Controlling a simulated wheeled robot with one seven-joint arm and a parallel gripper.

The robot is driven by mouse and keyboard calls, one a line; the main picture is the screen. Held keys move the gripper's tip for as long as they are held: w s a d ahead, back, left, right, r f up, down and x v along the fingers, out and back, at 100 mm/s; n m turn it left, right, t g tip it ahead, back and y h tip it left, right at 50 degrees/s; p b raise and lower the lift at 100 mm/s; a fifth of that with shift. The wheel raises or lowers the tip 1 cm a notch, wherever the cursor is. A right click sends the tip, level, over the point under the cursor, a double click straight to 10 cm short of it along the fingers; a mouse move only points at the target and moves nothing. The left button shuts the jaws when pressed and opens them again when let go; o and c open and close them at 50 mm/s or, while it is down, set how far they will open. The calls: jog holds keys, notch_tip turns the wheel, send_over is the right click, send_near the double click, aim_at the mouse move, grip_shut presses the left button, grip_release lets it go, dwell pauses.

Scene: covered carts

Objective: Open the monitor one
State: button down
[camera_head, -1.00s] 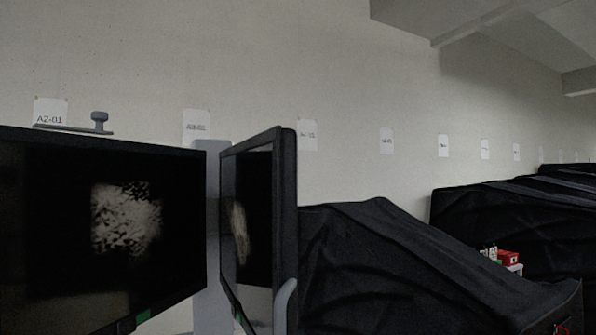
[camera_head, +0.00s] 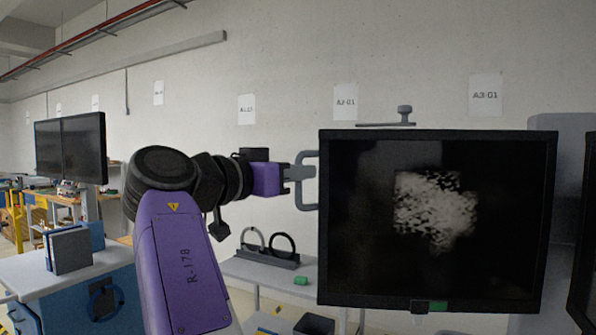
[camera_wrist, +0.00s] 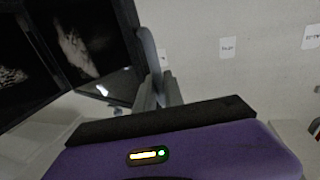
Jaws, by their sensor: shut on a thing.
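A black-framed monitor (camera_head: 435,218) fills the right half of the head view, its screen dark with a pale speckled patch. A grey C-shaped handle (camera_head: 306,180) stands at its left edge. My gripper (camera_head: 298,187), on my purple arm, is shut on this handle. The wrist view shows the handle (camera_wrist: 149,50) beside a screen edge, with my grey fingers (camera_wrist: 157,92) at its lower end. The exact finger contact is hard to make out. A second dark screen (camera_head: 583,250) is cut off at the head view's right edge.
A grey column (camera_head: 567,175) stands behind the screens. Another dual monitor (camera_head: 72,147) and a blue-sided cart (camera_head: 80,290) are at the left. A wall with paper labels is behind.

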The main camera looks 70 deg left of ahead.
jog(key=shift+w+a, duration=0.15)
jog(key=shift+a, duration=0.1)
jog(key=c, duration=1.5)
grip_release()
jog(key=shift+o, duration=0.2)
jog(key=shift+w+d, duration=0.1)
jog(key=b+v, duration=0.2)
jog(key=v, duration=0.6)
jog(key=shift+b, duration=0.4)
jog(key=shift+a, duration=0.2)
